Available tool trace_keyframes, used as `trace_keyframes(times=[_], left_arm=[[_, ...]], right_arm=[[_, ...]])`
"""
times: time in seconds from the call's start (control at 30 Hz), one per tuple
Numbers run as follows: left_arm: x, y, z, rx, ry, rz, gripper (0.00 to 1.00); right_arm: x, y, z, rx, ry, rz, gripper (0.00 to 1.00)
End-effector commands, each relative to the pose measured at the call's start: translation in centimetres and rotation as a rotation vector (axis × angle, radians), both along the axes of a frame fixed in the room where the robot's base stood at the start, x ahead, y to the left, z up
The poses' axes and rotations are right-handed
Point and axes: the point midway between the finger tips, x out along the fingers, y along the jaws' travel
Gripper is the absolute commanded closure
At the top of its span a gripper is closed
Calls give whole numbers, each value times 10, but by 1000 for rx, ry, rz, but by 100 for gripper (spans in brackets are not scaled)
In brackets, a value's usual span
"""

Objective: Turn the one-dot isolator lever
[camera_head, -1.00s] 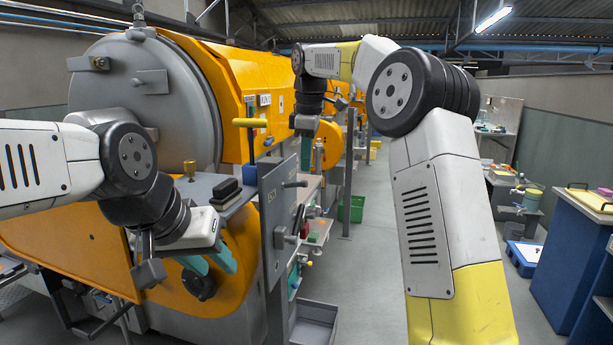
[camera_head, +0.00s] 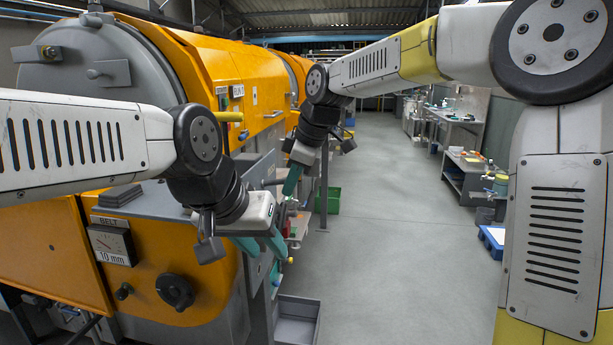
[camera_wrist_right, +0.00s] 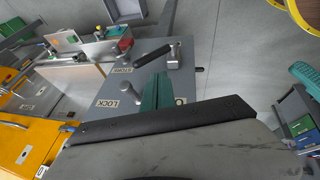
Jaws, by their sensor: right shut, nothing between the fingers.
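A grey isolator panel (camera_wrist_right: 112,98) with LOCK and STORE labels lies ahead of my right gripper in the right wrist view. A black-handled lever (camera_wrist_right: 155,55) on a metal pivot sits near its far edge, and a bare metal stub (camera_wrist_right: 125,90) is by LOCK. I cannot make out dots, so I cannot tell which is the one-dot lever. My right gripper (camera_wrist_right: 156,92) is shut and empty, over the panel; in the head view (camera_head: 291,181) it is beside the orange machine. My left gripper (camera_head: 262,246) is open and empty, lower and nearer.
The orange machine (camera_head: 150,240) with a BELT gauge (camera_head: 112,245) fills the left. A grey bin (camera_head: 297,320) stands on the floor below and a green crate (camera_head: 328,200) farther back. The aisle floor (camera_head: 400,240) is clear.

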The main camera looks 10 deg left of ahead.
Motion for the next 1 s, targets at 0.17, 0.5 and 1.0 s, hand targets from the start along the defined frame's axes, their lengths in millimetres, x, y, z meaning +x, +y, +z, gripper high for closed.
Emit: trace_keyframes(times=[0.17,0.5,1.0], left_arm=[[0,0,0,0,0,0,64],[0,0,0,0,0,0,64],[0,0,0,0,0,0,64]], right_arm=[[8,15,-37,-2,3,3,100],[35,25,-71,0,0,0,100],[42,25,-76,0,0,-1,100]])
